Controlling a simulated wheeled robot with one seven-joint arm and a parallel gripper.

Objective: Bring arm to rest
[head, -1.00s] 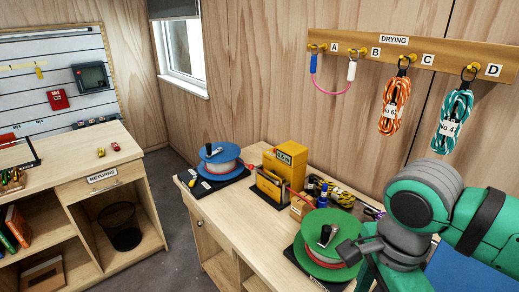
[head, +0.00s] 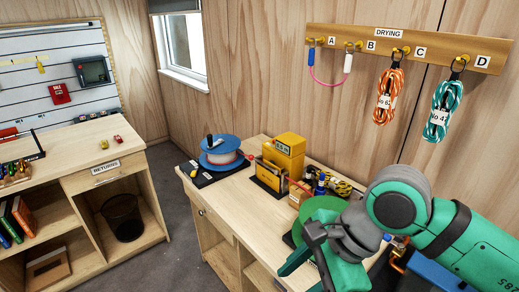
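My arm comes in from the right in the head view, green with grey joints. Its end part (head: 322,250) is over the front right of the workbench (head: 222,200), in front of the green reel (head: 318,208). The arm hides much of that reel.
A blue reel (head: 221,150) and a yellow box (head: 289,145) stand on the bench. Two rope coils, orange (head: 386,97) and teal (head: 443,108), and a pink cord (head: 328,80) hang from the drying rail (head: 400,46). A returns counter (head: 75,150) stands left, with floor between.

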